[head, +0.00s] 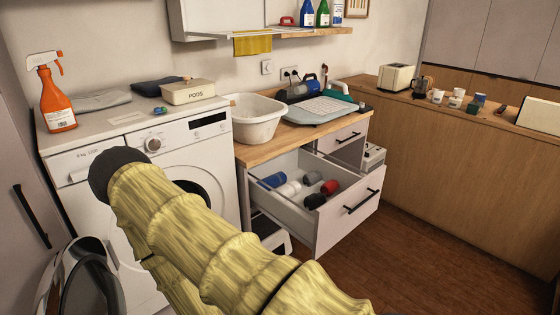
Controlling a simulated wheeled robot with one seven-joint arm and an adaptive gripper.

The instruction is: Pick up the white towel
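A white rolled item (289,189), which looks like a rolled towel, lies in the open drawer (345,219) below the wooden counter. Blue, grey, red and black rolled items lie beside it in the same drawer. It is small in the picture, so I cannot be sure it is cloth. My arm, in a yellow sleeve with a dark end, crosses the lower left and middle of the view. I do not see my gripper fingers, so their distance from the white item does not show.
A washing machine (209,154) stands left of the drawer, with a round door (92,284) open at the lower left. A white basin (256,121) and an ironing pad (325,110) sit on the counter (257,153). Wooden floor (420,235) is clear at right.

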